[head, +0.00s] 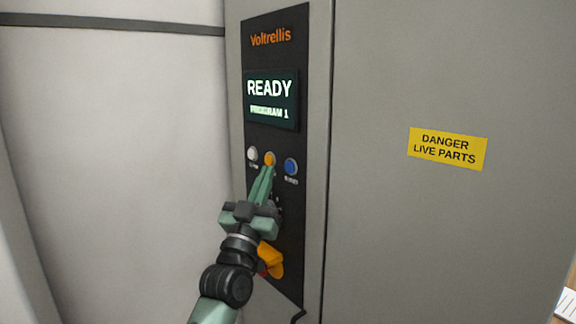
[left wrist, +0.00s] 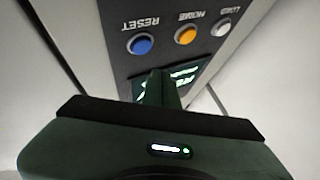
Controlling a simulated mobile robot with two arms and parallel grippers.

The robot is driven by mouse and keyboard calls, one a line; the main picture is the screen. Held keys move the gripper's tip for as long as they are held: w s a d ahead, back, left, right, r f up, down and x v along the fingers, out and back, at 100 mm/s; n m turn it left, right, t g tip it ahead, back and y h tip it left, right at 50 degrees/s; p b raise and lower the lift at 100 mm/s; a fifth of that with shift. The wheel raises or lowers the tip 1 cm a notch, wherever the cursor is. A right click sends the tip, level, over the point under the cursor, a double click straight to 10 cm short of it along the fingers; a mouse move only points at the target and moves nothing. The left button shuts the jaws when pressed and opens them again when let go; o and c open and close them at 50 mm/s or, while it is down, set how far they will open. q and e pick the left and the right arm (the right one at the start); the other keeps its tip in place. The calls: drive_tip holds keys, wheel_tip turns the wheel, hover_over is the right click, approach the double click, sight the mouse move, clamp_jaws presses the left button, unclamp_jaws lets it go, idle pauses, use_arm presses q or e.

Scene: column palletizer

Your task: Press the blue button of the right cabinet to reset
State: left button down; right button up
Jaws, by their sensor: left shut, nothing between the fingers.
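The cabinet's black control panel (head: 276,55) carries a screen (head: 271,98) reading "READY" and "PROGRAM 1". The blue button (head: 291,167) is the rightmost of a row of three. It also shows in the left wrist view (left wrist: 140,44), labelled RESET. My left gripper (head: 267,170) is shut and empty, its fingertips just below the orange button (head: 270,158) and left of the blue one in the head view. Whether the tips touch the panel cannot be told. My right gripper is not in view.
A white button (head: 252,154) is at the row's left end. An orange and red switch (head: 271,262) sits lower on the panel, partly behind my arm. A yellow "DANGER LIVE PARTS" sign (head: 447,149) is on the grey cabinet door to the right. A plain pale wall (head: 120,150) is at left.

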use_arm(q)
drive_tip(key=shift+s+a, duration=0.75)
drive_tip(key=shift+a, duration=0.25)
drive_tip(key=shift+f, duration=0.1)
